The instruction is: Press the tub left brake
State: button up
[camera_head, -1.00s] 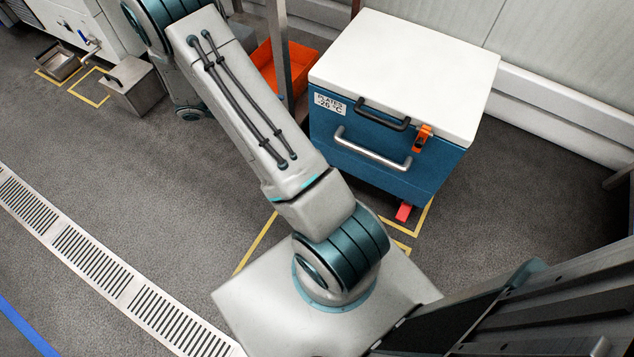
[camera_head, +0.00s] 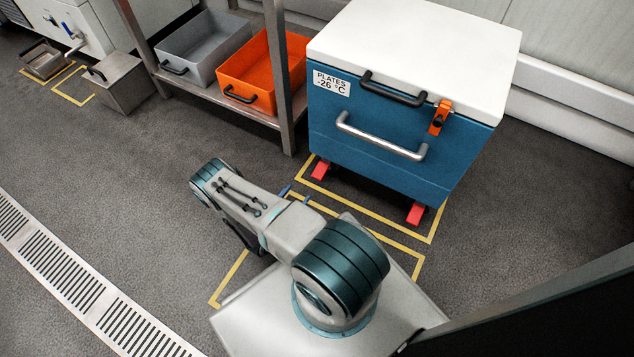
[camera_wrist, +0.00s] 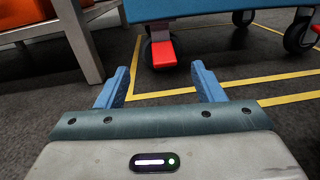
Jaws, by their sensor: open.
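The tub (camera_head: 400,130) is a blue insulated box with a white lid, a silver handle and a "PLATES -26 °C" label, standing on castors. Its left brake (camera_head: 320,170) is a red pedal low at the front left corner. The right brake (camera_head: 416,213) is a matching red pedal. In the wrist view the left brake (camera_wrist: 163,52) sits on a black castor, ahead of and between my fingers in the picture, apart from them. My gripper (camera_wrist: 161,78) is open and empty, low near the floor. Its blue fingertips (camera_head: 296,193) partly show beyond my arm in the head view.
A metal rack (camera_head: 286,100) with orange (camera_head: 262,70) and grey (camera_head: 195,50) bins stands left of the tub; its leg (camera_wrist: 75,40) is close at left in the wrist view. Yellow floor lines (camera_head: 375,220) surround the tub. Floor in front is clear.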

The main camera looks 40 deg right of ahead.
aim_at(316, 177)
jog(key=f, duration=0.1)
jog(key=s+f+n+t, duration=0.1)
jog(key=f, duration=0.1)
jog(key=shift+s+f+b, duration=0.15)
jog(key=shift+f+b, duration=0.05)
jog(key=shift+b, duration=0.1)
jog(key=shift+d+f, duration=0.15)
jog(key=b+x, duration=0.4)
jog(key=x, duration=0.9)
jog(key=shift+d+f, duration=0.15)
